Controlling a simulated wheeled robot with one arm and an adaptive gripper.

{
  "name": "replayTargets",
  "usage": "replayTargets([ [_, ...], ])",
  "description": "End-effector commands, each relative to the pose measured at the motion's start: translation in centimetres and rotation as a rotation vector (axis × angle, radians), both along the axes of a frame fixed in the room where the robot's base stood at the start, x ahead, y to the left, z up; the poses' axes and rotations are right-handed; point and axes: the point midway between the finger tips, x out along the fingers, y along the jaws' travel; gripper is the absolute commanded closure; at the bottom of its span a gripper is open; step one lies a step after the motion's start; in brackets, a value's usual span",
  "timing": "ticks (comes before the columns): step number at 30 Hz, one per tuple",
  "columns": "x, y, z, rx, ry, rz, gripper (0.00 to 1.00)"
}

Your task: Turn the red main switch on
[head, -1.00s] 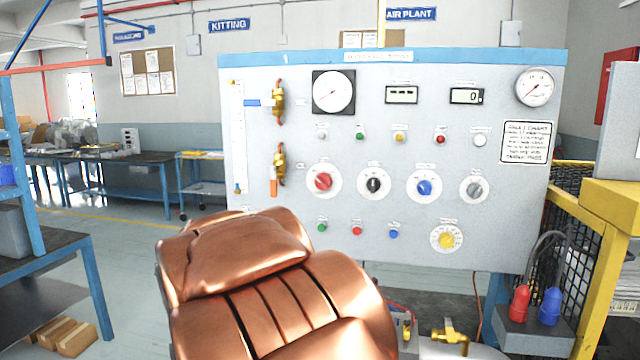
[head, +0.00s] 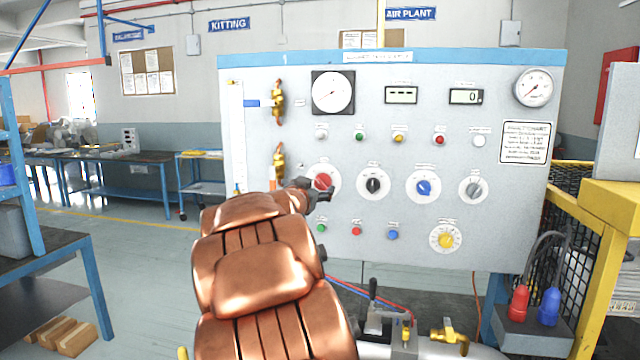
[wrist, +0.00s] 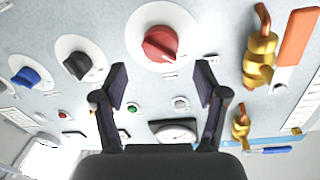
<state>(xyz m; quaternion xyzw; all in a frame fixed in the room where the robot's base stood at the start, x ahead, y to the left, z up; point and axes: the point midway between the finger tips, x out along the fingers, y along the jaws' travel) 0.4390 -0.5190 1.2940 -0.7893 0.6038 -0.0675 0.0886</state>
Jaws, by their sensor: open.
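The red main switch (head: 323,181) is a red rotary knob on a round white plate, at the left of the knob row on the grey panel (head: 300,235). In the wrist view the red knob (wrist: 160,44) lies ahead of the fingertips, with its pointer ridge slanted. My gripper (head: 326,196) is in front of the panel at the knob's lower edge in the head view. In the wrist view my gripper (wrist: 162,85) is open and empty, its two dark fingers apart below the knob. I see no contact with the knob.
A black knob (head: 373,183), a blue knob (head: 424,187) and a grey knob (head: 473,188) sit to the right. Brass valves (head: 278,160) are on the left. Small buttons and lamps lie above and below. A yellow frame (head: 605,260) stands at the right.

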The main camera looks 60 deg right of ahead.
Motion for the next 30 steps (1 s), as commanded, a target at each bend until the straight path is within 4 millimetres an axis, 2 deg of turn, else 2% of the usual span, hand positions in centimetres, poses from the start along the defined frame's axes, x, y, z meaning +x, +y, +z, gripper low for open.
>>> replayTargets([
  [3,0.4,-1.6,0.0,0.0,0.0,-0.002,0.28],
  [10,1.0,-3.7,0.1,0.0,-0.001,-0.002,0.28],
  [15,1.2,-4.3,0.1,-0.001,-0.001,0.0,0.28],
  [24,1.3,-4.4,0.0,0.0,-0.001,0.001,0.28],
  [30,1.3,-4.4,0.0,0.0,-0.001,0.001,0.48],
])
